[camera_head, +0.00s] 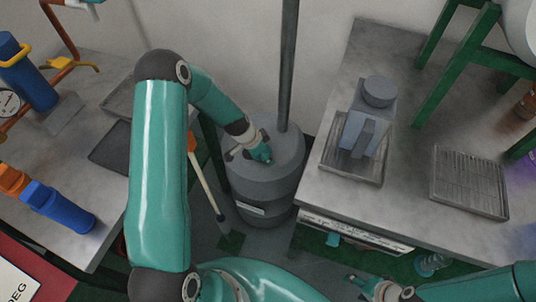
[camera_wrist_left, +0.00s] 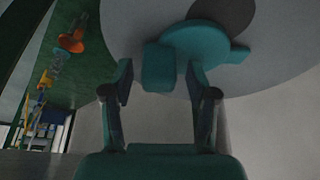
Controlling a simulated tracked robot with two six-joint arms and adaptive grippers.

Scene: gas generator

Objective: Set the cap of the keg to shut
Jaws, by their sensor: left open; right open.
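The keg (camera_head: 272,192) is a grey drum standing on the floor between two tables. Its teal cap (camera_head: 264,155) sits on the top, mostly hidden by my left gripper in the head view. In the left wrist view the cap (camera_wrist_left: 200,45) is a round teal piece with protruding lugs. My left gripper (camera_head: 252,149) is open over the keg top. In the wrist view one lug of the cap shows between its fingertips (camera_wrist_left: 161,75); I cannot tell whether they touch it. My right gripper (camera_head: 366,284) is open and empty, low at the bottom right, away from the keg.
A grey pole (camera_head: 288,60) rises beside the keg top. The right table (camera_head: 400,190) holds a grey device (camera_head: 365,130) and a grated tray (camera_head: 470,183). An orange-and-white stick (camera_head: 205,180) leans left of the keg.

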